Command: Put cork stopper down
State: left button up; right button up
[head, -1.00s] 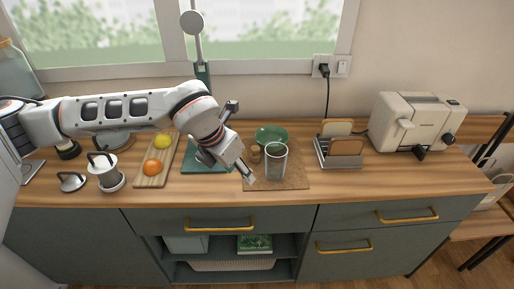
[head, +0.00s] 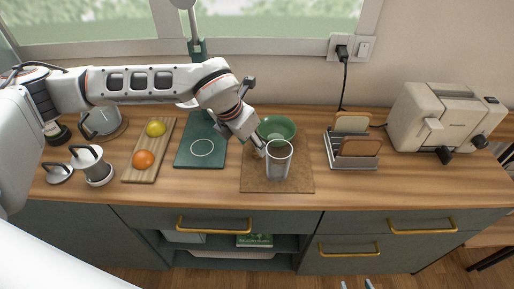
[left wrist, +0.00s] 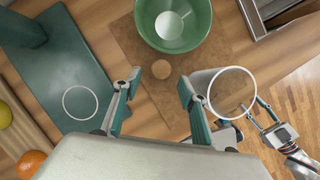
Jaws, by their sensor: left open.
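A small round brown cork stopper (left wrist: 161,69) shows in the left wrist view, on the brown mat (left wrist: 125,35) just below the green bowl. It lies in line with the gap between my left gripper's fingertips. My left gripper (left wrist: 158,82) is open, its fingers apart, with no clear contact on the stopper. In the head view my left gripper (head: 259,149) is low over the mat (head: 255,182), between the green bowl (head: 277,128) and the clear glass (head: 279,160), and the stopper is hidden.
The glass (left wrist: 232,94) stands close beside my left gripper's right finger. A green board (head: 200,150) and a wooden board (head: 137,170) with fruit lie to the left. A toast rack (head: 352,150) and toaster (head: 450,118) stand to the right, with bare counter in front.

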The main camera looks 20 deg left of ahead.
aim_at(254, 151)
pick_arm(q)
jog(key=x, duration=0.4)
jog(key=shift+f, duration=0.1)
jog(key=shift+s+a, duration=0.1)
jog(key=c, duration=1)
